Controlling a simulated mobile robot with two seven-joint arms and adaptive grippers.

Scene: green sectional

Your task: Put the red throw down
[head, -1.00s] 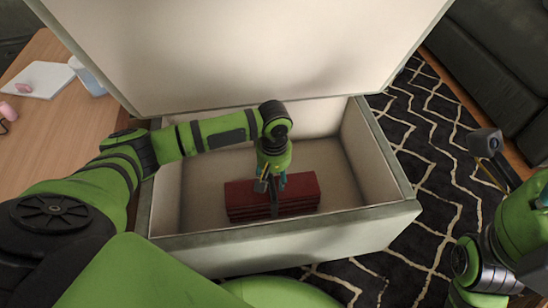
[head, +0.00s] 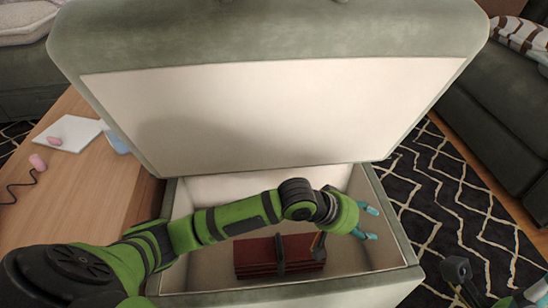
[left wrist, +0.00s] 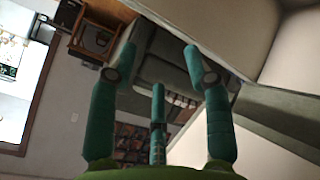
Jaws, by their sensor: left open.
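The red throw (head: 256,258) lies folded in a flat stack on the floor of the open storage box (head: 398,240), with a dark band across its middle. My left gripper (head: 368,222) is above the box's right side, to the right of the throw and apart from it. Its teal fingers are spread and empty, and they also show in the left wrist view (left wrist: 158,75) with nothing between them. My left forearm passes over the box behind the throw. Part of my right arm, with a teal tip (head: 532,292), shows at the lower right corner; its jaw state is unclear.
The raised padded lid (head: 270,110) stands open behind the box. A wooden table (head: 85,195) with a white pad (head: 68,134) and pink items is at left. A black patterned rug (head: 460,220) and a dark sofa (head: 490,120) are at right.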

